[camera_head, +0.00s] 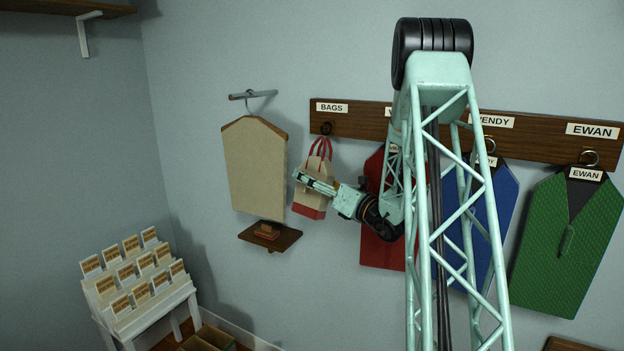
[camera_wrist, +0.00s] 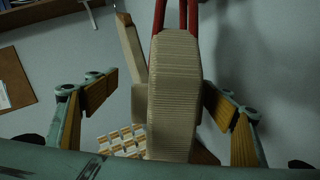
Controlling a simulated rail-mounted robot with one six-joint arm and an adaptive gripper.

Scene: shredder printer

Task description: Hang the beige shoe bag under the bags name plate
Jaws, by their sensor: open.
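The beige bag (camera_head: 316,172) with red handles and a red bottom is at the wall below the BAGS name plate (camera_head: 332,107). Its handles reach up to just below the dark hook (camera_head: 326,128) under that plate; I cannot tell whether they loop over it. The hook is out of the wrist view.
A large beige hanging piece (camera_head: 255,170) hangs from a rod at left, above a small brown shelf (camera_head: 285,238). Red (camera_head: 375,225), blue (camera_head: 497,205) and green (camera_head: 565,240) pieces hang along the board at right. A white card stand (camera_head: 150,310) is low at left.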

